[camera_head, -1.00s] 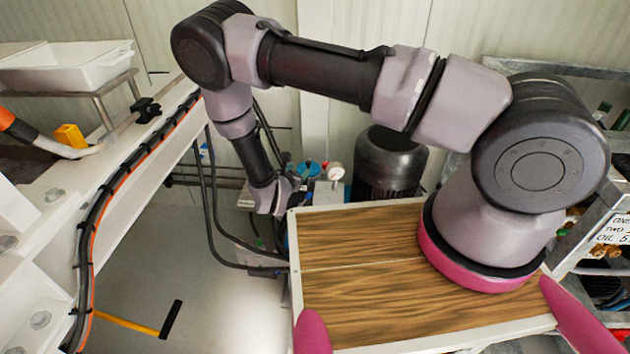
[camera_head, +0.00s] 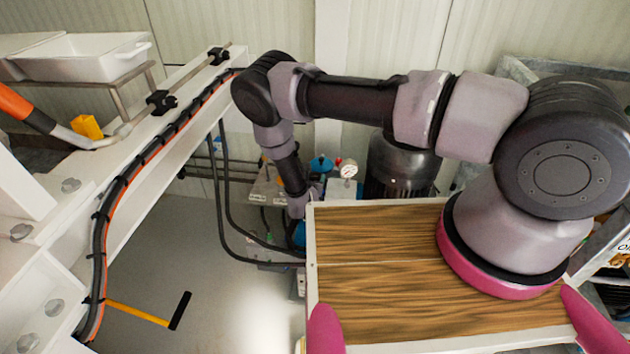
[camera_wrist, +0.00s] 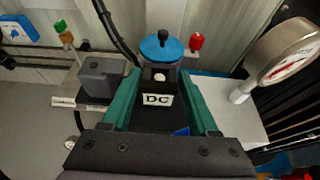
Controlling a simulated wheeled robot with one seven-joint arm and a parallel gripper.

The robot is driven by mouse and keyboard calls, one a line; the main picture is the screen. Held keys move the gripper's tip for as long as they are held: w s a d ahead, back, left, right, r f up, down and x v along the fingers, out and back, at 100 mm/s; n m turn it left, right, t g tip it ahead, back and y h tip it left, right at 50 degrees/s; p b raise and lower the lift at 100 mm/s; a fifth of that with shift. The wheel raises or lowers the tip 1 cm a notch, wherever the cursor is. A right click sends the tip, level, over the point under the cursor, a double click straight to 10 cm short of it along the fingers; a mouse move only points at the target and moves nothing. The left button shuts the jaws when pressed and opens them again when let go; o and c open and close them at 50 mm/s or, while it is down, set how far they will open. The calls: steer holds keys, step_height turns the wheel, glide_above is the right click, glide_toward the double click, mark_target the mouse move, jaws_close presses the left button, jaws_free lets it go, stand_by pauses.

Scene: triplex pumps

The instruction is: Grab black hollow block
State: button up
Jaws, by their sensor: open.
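A dark grey-black block (camera_wrist: 103,77) with a small round mark on its top sits on a metal plate, just left of my gripper's left finger in the wrist view. It looks like the black hollow block, but I cannot see through any opening. My gripper (camera_wrist: 163,78) is open, its two green fingers pointing forward. Between the fingers shows a black part with a white "DC" label (camera_wrist: 157,100); I cannot tell whether they touch it. In the head view my gripper is mostly hidden behind my wrist and the wooden board's corner.
A blue round cap (camera_wrist: 161,45) and red knob (camera_wrist: 197,42) stand beyond the fingers. A pressure gauge (camera_wrist: 284,50) is close on the right; it also shows in the head view (camera_head: 348,168). A white beam with cables (camera_head: 165,150) runs along the left. Floor between is open.

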steer(key=shift+x, duration=0.9)
jaws_close()
steer(key=shift+r, duration=0.15)
